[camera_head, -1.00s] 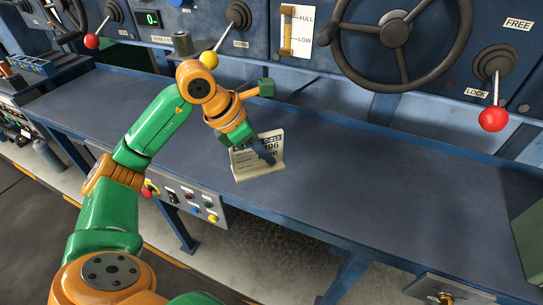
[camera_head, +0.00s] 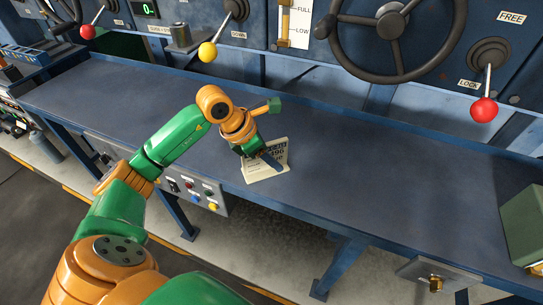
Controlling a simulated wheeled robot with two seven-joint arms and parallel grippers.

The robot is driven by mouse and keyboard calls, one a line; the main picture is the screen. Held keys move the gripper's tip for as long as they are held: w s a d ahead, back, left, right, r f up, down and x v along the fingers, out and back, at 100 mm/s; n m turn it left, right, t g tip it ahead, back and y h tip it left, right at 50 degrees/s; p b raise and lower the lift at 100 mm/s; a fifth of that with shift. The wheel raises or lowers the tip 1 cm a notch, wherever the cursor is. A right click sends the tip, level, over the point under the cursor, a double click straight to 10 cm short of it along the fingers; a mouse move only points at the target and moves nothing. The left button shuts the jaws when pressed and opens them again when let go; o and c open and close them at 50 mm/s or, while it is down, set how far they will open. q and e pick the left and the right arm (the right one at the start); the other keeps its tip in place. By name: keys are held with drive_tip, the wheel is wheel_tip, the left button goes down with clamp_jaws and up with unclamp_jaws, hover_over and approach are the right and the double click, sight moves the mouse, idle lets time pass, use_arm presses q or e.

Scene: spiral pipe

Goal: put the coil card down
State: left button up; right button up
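The coil card (camera_head: 280,149) is a cream upright plate with dark print and a blue band on a foot. It shows in the head view over the middle of the blue bench (camera_head: 370,170), near its front edge. My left gripper (camera_head: 268,159) is at the card from the upper left, with one dark finger across its printed face. The gripper looks shut on the card; the far finger is hidden. I cannot tell whether the card's foot touches the bench. My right gripper is not in view.
A panel with a handwheel (camera_head: 394,25), a yellow-knobbed lever (camera_head: 208,52) and a red-knobbed lever (camera_head: 484,109) stands behind the bench. A button box (camera_head: 195,191) hangs on the front edge. A green box (camera_head: 525,228) is at far right. The bench right of the card is clear.

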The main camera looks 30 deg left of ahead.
use_arm(q)
drive_tip(key=shift+r, duration=0.15)
drive_tip(key=shift+a+r, duration=0.1)
drive_tip(key=shift+r, duration=0.15)
drive_tip(key=v, duration=1.1)
drive_tip(key=shift+s+r+b, duration=0.2)
drive_tip(key=shift+b, duration=0.2)
